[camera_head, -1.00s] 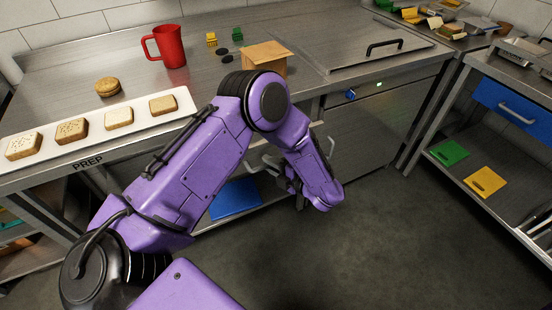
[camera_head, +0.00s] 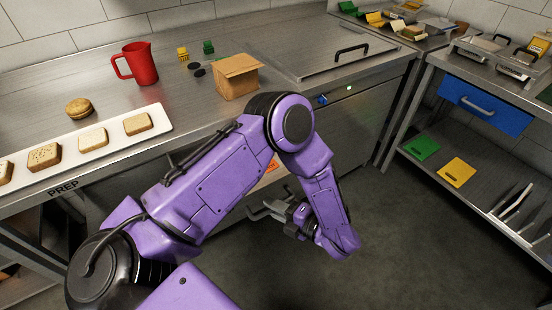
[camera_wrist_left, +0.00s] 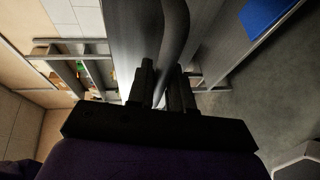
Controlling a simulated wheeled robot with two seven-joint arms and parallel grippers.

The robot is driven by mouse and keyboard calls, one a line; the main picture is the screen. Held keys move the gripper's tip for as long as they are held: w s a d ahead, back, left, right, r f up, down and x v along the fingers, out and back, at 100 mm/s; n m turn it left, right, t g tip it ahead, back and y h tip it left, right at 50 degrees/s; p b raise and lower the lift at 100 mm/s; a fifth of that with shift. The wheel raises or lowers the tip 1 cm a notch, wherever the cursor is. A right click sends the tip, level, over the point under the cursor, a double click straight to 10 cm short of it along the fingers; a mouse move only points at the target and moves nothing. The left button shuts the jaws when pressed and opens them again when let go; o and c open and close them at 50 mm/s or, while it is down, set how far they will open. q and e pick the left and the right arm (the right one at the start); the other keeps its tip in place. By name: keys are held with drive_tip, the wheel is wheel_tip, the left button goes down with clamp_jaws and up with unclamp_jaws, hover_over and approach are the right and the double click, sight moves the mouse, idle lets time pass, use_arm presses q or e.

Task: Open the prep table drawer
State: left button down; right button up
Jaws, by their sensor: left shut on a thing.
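The steel prep table (camera_head: 55,88) runs along the back left, with "PREP" on its front edge. Its drawer is mostly hidden behind my purple left arm; a strip of its inside with something orange (camera_head: 264,173) shows between the arm links, so it stands at least partly open. My left gripper (camera_head: 279,213) is low in front of the table, shut on the drawer's grey bar handle (camera_head: 257,213). In the left wrist view, the handle (camera_wrist_left: 175,35) runs down between the two fingers (camera_wrist_left: 164,92). My right gripper is not in view.
On the table are a red jug (camera_head: 140,66), a cardboard box (camera_head: 236,77), a bun (camera_head: 78,108) and a white tray (camera_head: 158,129) with bread slices. A shelf unit with a blue drawer (camera_head: 484,105) stands right. The floor (camera_head: 400,245) in front is clear.

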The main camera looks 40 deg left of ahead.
use_arm(q)
drive_tip(key=c, duration=1.1)
unclamp_jaws()
drive_tip(key=shift+d, duration=0.1)
drive_tip(key=d+r+b, duration=0.1)
drive_tip(key=d+b, duration=0.1)
drive_tip(key=d, duration=0.8)
drive_tip(key=shift+w+r+b, duration=0.25)
drive_tip(key=shift+r+b, duration=0.05)
drive_tip(key=shift+r, duration=0.1)
